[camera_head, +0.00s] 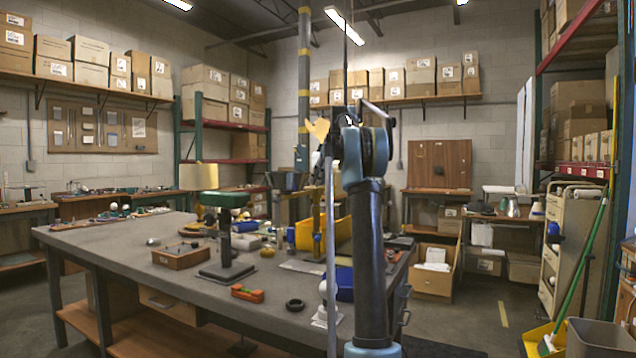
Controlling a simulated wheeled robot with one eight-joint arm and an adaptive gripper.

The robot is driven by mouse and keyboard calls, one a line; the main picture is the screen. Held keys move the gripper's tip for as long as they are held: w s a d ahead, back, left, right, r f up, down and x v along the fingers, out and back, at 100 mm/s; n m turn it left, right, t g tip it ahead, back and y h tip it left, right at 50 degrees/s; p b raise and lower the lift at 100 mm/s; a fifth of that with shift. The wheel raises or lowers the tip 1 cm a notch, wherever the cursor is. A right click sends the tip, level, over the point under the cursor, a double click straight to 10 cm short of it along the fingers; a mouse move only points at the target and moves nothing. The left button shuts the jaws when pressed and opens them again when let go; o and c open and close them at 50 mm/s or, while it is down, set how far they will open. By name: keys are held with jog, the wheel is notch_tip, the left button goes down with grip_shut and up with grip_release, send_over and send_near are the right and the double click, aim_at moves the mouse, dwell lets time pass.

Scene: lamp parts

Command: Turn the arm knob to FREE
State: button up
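No knob and no FREE marking can be made out in the head view. A green-topped stand with a dark post (224,245) and flat dark base stands upright on the grey workbench (130,262). A yellow upright fixture (316,222) stands farther right, partly hidden behind my arm. A cream lampshade-like piece (198,177) shows behind the green-topped stand. My own arm, with a dark link and blue-grey joints, rises in front of the bench's right end.
A wooden box (180,256), an orange-red tool (247,293) and a black ring (295,304) lie on the bench. A blue bin (343,284) and a yellow bin (338,233) are partly behind my arm. Floor is open right of the bench, before a cart (570,240).

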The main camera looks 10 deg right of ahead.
jog(key=v, duration=1.2)
dwell(0.3)
jog(key=shift+d+f, duration=0.1)
dwell(0.4)
